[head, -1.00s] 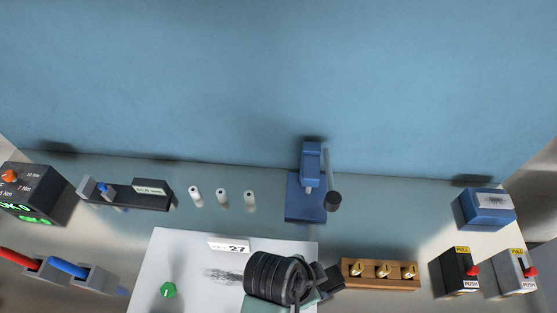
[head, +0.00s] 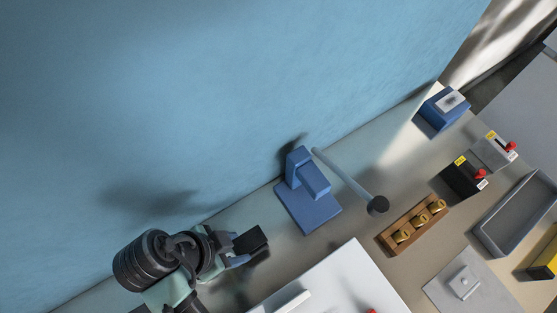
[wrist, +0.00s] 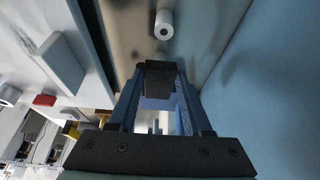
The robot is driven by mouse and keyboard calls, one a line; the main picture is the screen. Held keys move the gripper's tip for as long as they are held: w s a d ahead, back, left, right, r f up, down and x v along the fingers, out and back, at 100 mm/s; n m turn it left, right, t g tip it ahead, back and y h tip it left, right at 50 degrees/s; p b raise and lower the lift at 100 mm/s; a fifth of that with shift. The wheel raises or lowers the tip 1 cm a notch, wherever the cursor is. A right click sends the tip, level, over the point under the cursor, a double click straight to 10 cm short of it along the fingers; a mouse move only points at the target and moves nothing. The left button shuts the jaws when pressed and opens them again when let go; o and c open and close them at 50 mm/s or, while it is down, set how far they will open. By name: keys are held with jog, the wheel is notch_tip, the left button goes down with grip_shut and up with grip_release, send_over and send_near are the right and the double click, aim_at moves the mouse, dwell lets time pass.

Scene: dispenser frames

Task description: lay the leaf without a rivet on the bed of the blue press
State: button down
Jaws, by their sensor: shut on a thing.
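The blue press (head: 297,167) stands against the blue wall, in the middle of the head view. The gripper is shut on a dark flat-sided piece (head: 252,239). In the wrist view that dark piece (wrist: 160,80) sits between the blue fingers at their tips. I cannot tell whether it is a leaf, or whether it has a rivet.
A white board (head: 345,275) lies in front of the press. A wooden block with brass pieces (head: 400,237) stands right of the lever. Push-pull switches (head: 465,175), a blue box (head: 432,119) and a grey tray (head: 490,235) are farther right. A white roll (wrist: 164,25) lies beyond my fingertips.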

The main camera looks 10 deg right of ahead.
jog(key=w+d+p, duration=0.1)
jog(key=d, duration=0.4)
jog(key=w+d+p, duration=0.1)
jog(key=w+d, duration=0.1)
jog(key=d, duration=0.4)
jog(key=w+d+p, duration=0.2)
jog(key=d, duration=0.3)
jog(key=shift+w+d, duration=0.15)
jog(key=shift+w, duration=0.1)
jog(key=shift+f+p, duration=0.6)
jog(key=shift+f, duration=1.15)
jog(key=shift+f+b, duration=0.4)
jog(key=shift+f, duration=0.2)
jog(key=shift+c, duration=1.7)
grip_release()
jog(key=shift+r+p, duration=0.5)
jog(key=shift+r, duration=0.25)
jog(key=b+v, duration=0.1)
jog(key=v, duration=1)
jog(key=shift+r, duration=0.4)
